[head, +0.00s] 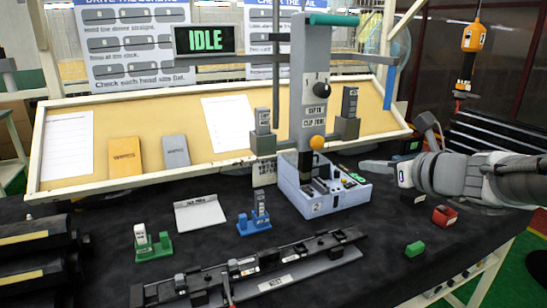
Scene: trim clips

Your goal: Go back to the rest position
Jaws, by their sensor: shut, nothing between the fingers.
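My gripper (364,165) is at the right of the head view, at the end of my grey arm reaching in from the right edge. It points left, held above the black bench, just right of the white press station (345,198). The fingers look closed with nothing held. I cannot tell from this view whether the fingertips touch the station behind them.
A black rail (250,265) lies at the front. A green holder (153,246), blue holder (258,222), green block (414,249) and red block (444,215) stand around; the front right bench is fairly clear.

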